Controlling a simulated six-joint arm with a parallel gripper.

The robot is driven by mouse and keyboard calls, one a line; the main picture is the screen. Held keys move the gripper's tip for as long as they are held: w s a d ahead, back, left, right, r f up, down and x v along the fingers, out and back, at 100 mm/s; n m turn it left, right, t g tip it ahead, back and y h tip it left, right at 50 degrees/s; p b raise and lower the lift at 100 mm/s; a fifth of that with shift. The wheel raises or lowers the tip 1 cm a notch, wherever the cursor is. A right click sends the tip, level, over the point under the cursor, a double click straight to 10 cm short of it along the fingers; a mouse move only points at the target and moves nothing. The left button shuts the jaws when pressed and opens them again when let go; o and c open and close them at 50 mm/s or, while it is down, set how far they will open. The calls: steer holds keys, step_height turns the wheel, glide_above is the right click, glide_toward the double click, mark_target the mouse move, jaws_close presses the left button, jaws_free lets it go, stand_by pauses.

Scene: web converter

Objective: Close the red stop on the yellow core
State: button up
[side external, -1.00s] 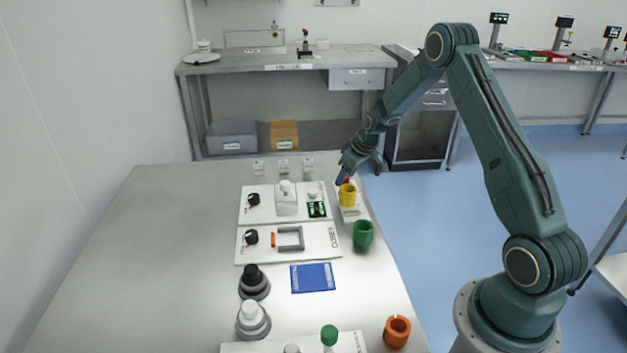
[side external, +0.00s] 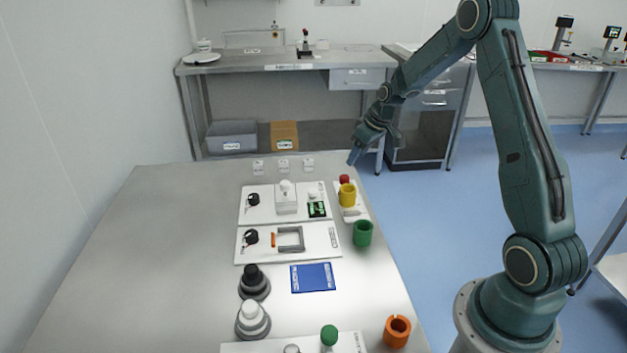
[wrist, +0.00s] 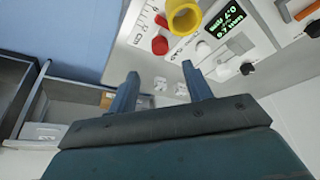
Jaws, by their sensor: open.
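The yellow core (side external: 348,195) is a short upright hollow cylinder on a narrow white plate at the table's right edge. It also shows at the top of the wrist view (wrist: 184,16). The red stop (side external: 344,179) shows just behind the core; in the wrist view its round red end (wrist: 160,45) lies close beside the core. Contact between them is unclear. A smaller red part (wrist: 162,20) shows on the plate. My gripper (side external: 354,158) is above and behind the stop, apart from it. In the wrist view my gripper (wrist: 160,72) has its fingers spread and empty.
A white panel with a green display (side external: 317,209) lies left of the core. A green cup (side external: 362,233) and an orange ring (side external: 397,331) stand toward the front. A blue card (side external: 313,277) lies mid-table. The table's left side is clear.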

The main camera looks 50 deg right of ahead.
steer(key=shift+v, duration=2.4)
steer(key=shift+w+f, duration=0.1)
steer(key=shift+w, duration=0.05)
steer(key=c, duration=0.7)
steer(key=shift+w+d+f, duration=0.1)
steer(key=shift+w, duration=0.25)
steer(key=c, duration=0.3)
steer(key=w+f+m, duration=0.1)
steer(key=w+m, duration=0.1)
steer(key=w+f+m+g+h, duration=0.1)
steer(key=w+m, duration=0.1)
steer(key=w, duration=0.1)
steer(key=w+d+m, duration=0.1)
steer(key=w+m, duration=0.1)
steer(key=shift+w+f+h, duration=0.4)
jaws_close()
